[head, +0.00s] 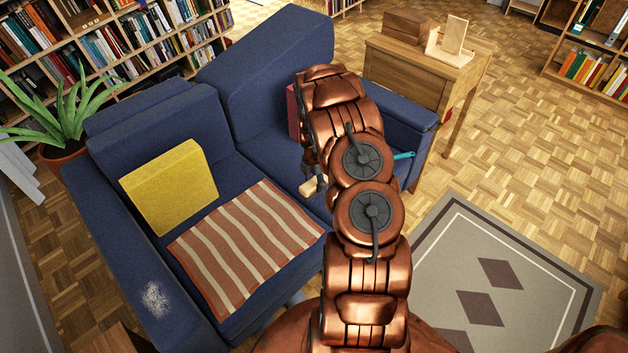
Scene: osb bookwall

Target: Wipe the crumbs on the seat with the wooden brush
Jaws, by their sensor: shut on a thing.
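The blue sofa (262,148) fills the middle of the head view, with its seat on both sides of my arm. My gripper (313,180) is low over the right part of the seat, mostly hidden behind my copper arm. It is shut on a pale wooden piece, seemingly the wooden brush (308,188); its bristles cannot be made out. I cannot tell whether the brush touches the seat. No crumbs show on the visible seat; part of it is behind my arm. A whitish speckled patch (155,298) lies on the left armrest.
A striped cloth (245,245) and a yellow cushion (170,187) lie on the left seat. A red cushion (292,112) is partly hidden by my arm. A teal object (404,155) is at the right armrest. A wooden desk (425,75) stands behind; a rug (500,270) lies right.

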